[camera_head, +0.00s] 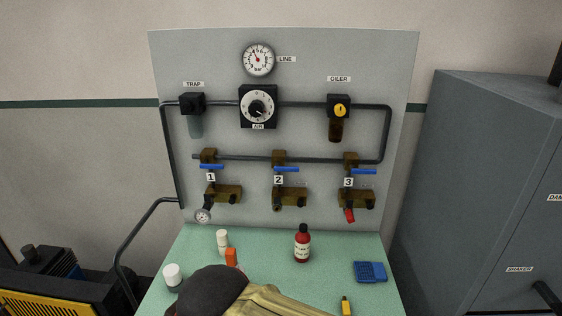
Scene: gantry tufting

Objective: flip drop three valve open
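The drop three valve is a brass body (350,159) on the right of the grey panel, above the "3" label (348,182). Its blue lever (364,171) points right, roughly level, across the vertical drop. The drop one lever (211,166) and drop two lever (286,169) also lie roughly level. A brass block (357,197) sits below valve three, with a red piece (349,215) hanging under it. A dark rounded part and a tan link of my arm show at the bottom, over the bench and well below the valves. My gripper's fingers are not in view.
The green bench (330,245) holds a red bottle (302,243), a blue case (370,271), white containers (222,241) and an orange item (231,257). A grey cabinet (480,170) stands right. The space before valve three looks clear.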

